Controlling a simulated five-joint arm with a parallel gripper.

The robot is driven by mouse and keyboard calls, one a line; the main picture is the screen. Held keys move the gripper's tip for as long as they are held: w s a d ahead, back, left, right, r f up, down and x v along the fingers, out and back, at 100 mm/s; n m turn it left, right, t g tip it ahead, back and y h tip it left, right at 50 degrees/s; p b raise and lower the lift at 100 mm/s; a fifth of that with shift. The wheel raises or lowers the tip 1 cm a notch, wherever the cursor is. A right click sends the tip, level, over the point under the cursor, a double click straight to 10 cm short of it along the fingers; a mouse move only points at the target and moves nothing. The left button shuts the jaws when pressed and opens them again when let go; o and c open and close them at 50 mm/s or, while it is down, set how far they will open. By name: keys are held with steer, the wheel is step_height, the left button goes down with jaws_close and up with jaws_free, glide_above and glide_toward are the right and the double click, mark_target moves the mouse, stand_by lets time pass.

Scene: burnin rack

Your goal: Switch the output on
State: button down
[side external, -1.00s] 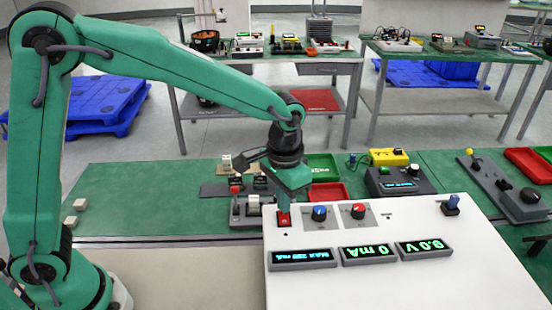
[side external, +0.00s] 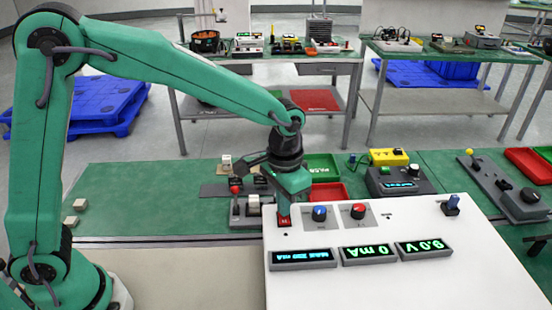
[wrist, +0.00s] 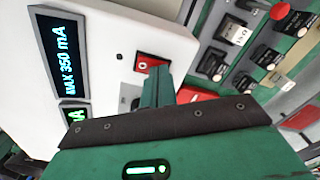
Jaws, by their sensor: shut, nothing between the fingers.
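The white power supply panel (side external: 400,285) carries a red rocker switch (side external: 284,222) near its far left corner. In the wrist view the red switch (wrist: 150,64) has a white mark and sits just beyond my fingertips. My gripper (side external: 284,212) is shut and empty, pointing down, its tips at the far part of the red switch and hiding some of it. I cannot tell whether they touch it. The panel's displays read MAX 350 mA (side external: 303,258), 0 mA (side external: 369,254) and 9.0 V (side external: 424,249).
A blue knob (side external: 319,212) and a red knob (side external: 358,210) stand right of the switch. Small devices and green and red trays (side external: 328,191) lie behind the panel.

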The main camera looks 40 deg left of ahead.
steer(key=shift+r, duration=3.5)
steer(key=shift+a, duration=0.1)
steer(key=s+a+r+n+t, duration=0.1)
steer(key=s+a+r+t, duration=0.1)
steer(key=s+a, duration=0.6)
steer(key=s+a+r+n+t, duration=0.2)
steer(key=s+a+r+t, duration=0.1)
steer(key=s+a, duration=0.6)
steer(key=shift+s+t, duration=0.3)
